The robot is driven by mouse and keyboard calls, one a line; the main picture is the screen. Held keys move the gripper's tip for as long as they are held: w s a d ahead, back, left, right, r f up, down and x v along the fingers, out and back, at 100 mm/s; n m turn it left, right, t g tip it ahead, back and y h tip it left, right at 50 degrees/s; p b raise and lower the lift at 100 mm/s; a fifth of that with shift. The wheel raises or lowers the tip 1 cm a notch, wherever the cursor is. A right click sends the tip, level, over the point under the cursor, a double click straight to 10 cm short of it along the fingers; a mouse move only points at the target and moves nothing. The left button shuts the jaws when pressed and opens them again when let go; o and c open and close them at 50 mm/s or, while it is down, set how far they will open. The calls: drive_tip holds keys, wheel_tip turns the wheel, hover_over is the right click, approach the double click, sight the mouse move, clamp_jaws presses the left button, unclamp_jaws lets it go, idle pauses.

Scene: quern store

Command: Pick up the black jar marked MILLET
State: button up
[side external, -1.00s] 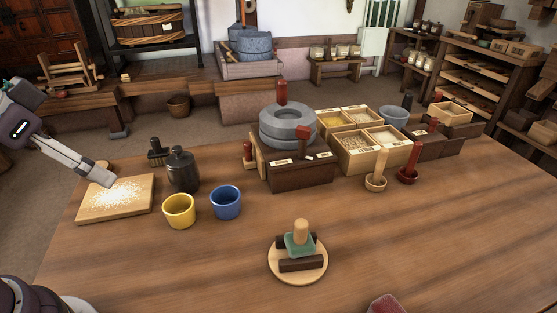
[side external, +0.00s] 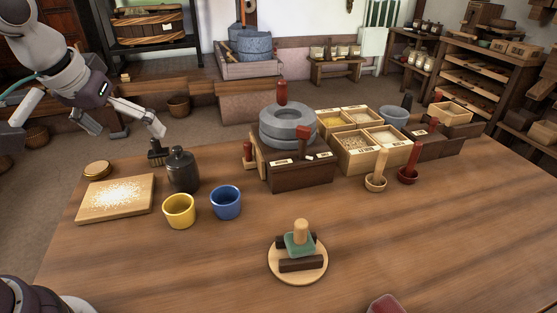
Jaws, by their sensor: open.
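The black jar (side external: 183,173) stands upright on the table at the left, with a knob on its lid. No MILLET marking can be read on it in this view. My gripper (side external: 127,128) is open and empty, up and to the left of the jar. Its fingers are spread and point downward, apart from the jar. One fingertip shows close to the dark brush in the picture.
A dark brush (side external: 156,152) stands just behind the jar. Yellow (side external: 179,211) and blue (side external: 226,203) cups stand in front. A floury board (side external: 116,198) and round wooden lid (side external: 97,170) lie left. A stone quern (side external: 287,128) stands right.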

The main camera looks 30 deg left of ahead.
sight(178, 154)
drive_tip(key=w+a+f+n+y, duration=0.1)
drive_tip(key=w+a+f, duration=0.1)
drive_tip(key=w+f, duration=0.2)
drive_tip(key=w+a+f+n+y, duration=0.1)
drive_tip(key=w+a+f+n, duration=0.1)
drive_tip(key=w+f, duration=0.2)
drive_tip(key=w+a+f+n+y, duration=0.1)
drive_tip(key=w+a+f, duration=0.2)
drive_tip(key=f, duration=0.4)
drive_tip(key=shift+w+n+g, duration=0.4)
drive_tip(key=shift+w, duration=0.35)
drive_tip(key=shift+c, duration=0.2)
drive_tip(key=shift+r, duration=0.1)
drive_tip(key=c, duration=1.3)
